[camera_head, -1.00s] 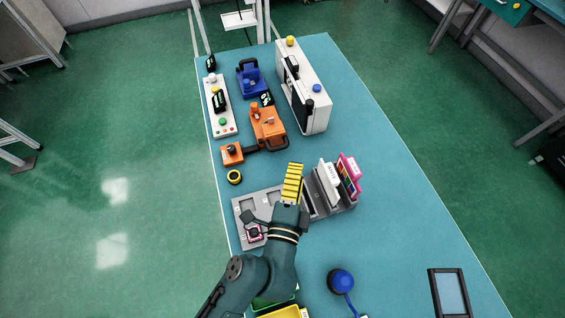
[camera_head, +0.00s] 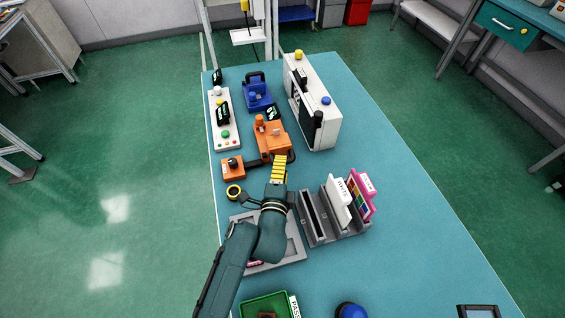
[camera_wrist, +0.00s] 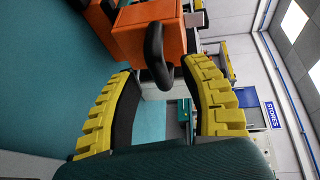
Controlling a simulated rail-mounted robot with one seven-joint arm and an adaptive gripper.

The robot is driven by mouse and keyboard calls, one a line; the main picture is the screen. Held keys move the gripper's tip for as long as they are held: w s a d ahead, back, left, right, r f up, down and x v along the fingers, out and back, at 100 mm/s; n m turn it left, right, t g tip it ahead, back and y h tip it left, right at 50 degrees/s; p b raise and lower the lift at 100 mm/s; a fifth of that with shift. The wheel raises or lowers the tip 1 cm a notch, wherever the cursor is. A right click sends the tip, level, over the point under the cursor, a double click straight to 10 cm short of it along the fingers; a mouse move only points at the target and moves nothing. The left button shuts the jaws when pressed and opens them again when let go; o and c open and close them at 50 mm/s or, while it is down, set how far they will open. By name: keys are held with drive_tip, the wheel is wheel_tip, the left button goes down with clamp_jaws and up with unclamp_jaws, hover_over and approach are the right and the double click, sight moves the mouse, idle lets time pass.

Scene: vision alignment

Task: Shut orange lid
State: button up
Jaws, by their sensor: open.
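The orange device (camera_head: 268,138), with an orange knob on top, stands on the table just beyond my gripper in the head view. I cannot tell from these frames how far the orange lid is open. My gripper (camera_head: 281,158) has yellow ribbed fingers. In the wrist view my gripper (camera_wrist: 160,72) is open, with the black handle between the fingertips; contact is not clear.
A blue device (camera_head: 257,95) and a tall white case (camera_head: 315,105) stand behind. A grey rack with cards (camera_head: 335,222) is at right.

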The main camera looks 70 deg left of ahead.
sight(281, 154)
drive_tip(key=shift+x, duration=1.2)
drive_tip(key=shift+d, duration=0.1)
clamp_jaws()
